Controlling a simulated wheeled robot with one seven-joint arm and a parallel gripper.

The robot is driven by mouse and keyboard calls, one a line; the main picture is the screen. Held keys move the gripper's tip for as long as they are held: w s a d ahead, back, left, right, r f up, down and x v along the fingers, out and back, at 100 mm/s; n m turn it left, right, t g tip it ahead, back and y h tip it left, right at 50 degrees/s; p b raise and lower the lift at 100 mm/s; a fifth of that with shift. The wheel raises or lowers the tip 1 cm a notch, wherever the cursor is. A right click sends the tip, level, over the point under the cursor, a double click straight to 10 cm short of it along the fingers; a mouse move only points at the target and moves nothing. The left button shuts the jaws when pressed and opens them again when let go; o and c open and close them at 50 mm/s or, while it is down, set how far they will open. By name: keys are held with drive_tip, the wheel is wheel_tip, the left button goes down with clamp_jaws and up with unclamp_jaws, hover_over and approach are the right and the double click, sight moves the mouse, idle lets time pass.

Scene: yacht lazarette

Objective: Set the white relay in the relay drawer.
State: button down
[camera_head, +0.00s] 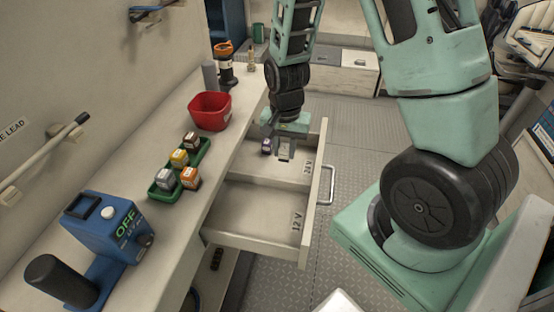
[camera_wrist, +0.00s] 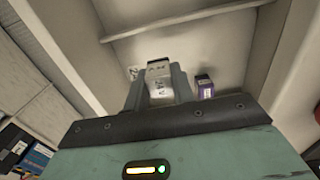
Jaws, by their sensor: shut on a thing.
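My gripper (camera_head: 285,152) is shut on the white relay (camera_wrist: 160,80), which shows between the fingers in the wrist view with small dark print on its top. In the head view the gripper hangs pointing down over the far compartment of the open relay drawer (camera_head: 262,237), marked 24 V. The near compartment, marked 12 V, is empty. A purple relay (camera_head: 266,146) stands in the far compartment beside the gripper; it also shows right of the fingers in the wrist view (camera_wrist: 205,86). I cannot tell whether the white relay touches the drawer floor.
A green tray (camera_head: 163,194) on the bench holds brown, yellow, grey and orange relays. A red bin (camera_head: 210,111) stands behind it. A blue device marked OFF (camera_head: 108,228) stands at the near end. The drawer divider and front wall border the gripper.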

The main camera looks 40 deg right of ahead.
sight(284, 176)
drive_tip(key=shift+f, duration=3.35)
drive_tip(key=shift+f, duration=0.2)
drive_tip(key=c, duration=1.2)
unclamp_jaws()
drive_tip(key=shift+r, duration=0.15)
